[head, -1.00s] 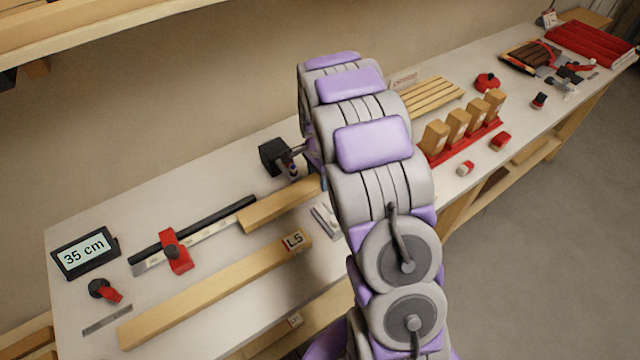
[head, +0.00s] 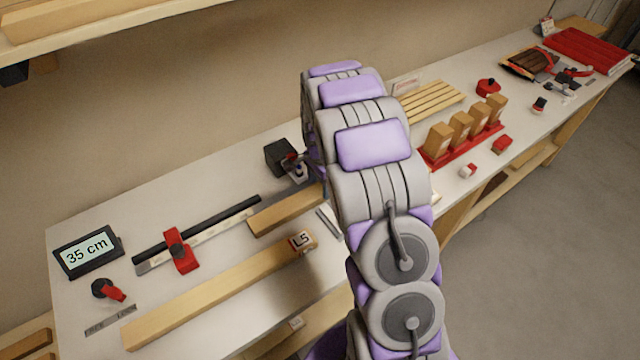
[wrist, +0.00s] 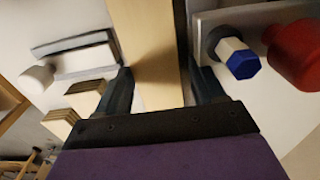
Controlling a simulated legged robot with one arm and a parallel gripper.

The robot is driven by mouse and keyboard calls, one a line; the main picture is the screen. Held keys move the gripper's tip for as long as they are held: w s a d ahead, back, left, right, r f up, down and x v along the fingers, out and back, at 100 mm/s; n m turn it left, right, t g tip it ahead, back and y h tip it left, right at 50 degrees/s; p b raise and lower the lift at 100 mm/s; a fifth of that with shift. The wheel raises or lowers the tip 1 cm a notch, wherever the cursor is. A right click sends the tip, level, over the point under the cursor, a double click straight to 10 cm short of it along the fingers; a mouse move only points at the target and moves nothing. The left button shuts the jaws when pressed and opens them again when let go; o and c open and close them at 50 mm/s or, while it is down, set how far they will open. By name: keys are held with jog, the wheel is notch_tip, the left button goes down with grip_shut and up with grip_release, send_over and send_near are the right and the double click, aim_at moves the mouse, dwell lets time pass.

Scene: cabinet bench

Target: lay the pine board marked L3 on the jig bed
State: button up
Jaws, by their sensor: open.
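A pale pine board (head: 285,210) lies at the right end of the black fence and ruler, which may be the jig bed (head: 205,232). My arm hides the board's right end, and no mark shows on it. In the wrist view a pale board (wrist: 150,50) runs between the two dark fingers of my gripper (wrist: 163,88). The gripper is open, with the fingers on either side of the board; whether they touch it is unclear. My arm hides the gripper in the head view. Another board, marked L5 (head: 215,292), lies along the front of the bench. No L3 mark is readable.
A black box (head: 283,155) stands behind the board. Right of my arm are a red rack of wooden blocks (head: 462,140) and a slatted pine piece (head: 432,102).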

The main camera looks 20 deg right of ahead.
jog(key=r, duration=0.2)
jog(key=d+r+p, duration=0.1)
jog(key=r, duration=0.2)
jog(key=d+r, duration=0.1)
jog(key=r, duration=0.1)
jog(key=shift+d+r, duration=0.1)
jog(key=shift+r, duration=0.2)
jog(key=s+a+r+n, duration=0.4)
jog(key=s+r, duration=0.5)
jog(key=r, duration=0.1)
jog(key=s+a+r+n, duration=0.1)
jog(key=s+n, duration=0.3)
jog(key=s, duration=0.5)
jog(key=s+a+r+n+g, duration=0.1)
jog(key=s+a+n, duration=0.3)
jog(key=s, duration=0.6)
jog(key=s+a+r+n, duration=0.2)
jog(key=s+a+n, duration=0.1)
jog(key=s, duration=0.7)
jog(key=shift+a+r+n+g+p, duration=0.25)
jog(key=shift+r+n+g+p, duration=0.15)
jog(key=shift+p, duration=0.05)
jog(key=shift+d, duration=0.2)
